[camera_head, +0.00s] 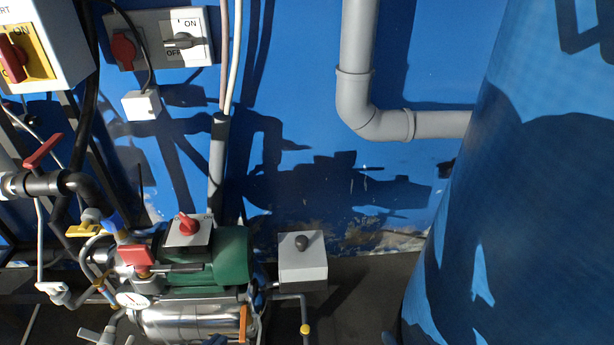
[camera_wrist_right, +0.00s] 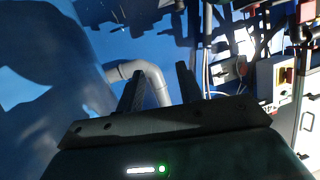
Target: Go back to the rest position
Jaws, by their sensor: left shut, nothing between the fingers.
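Most of both grippers and both arms is hidden below the head view.
A green motor and steel pump (camera_head: 225,262) with red-handled valves stand at lower left. A grey switch box (camera_head: 303,262) is beside them. A large blue tank (camera_head: 540,190) fills the right. A grey pipe (camera_head: 357,60) runs down the blue wall. Switch panels (camera_head: 160,38) hang upper left.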

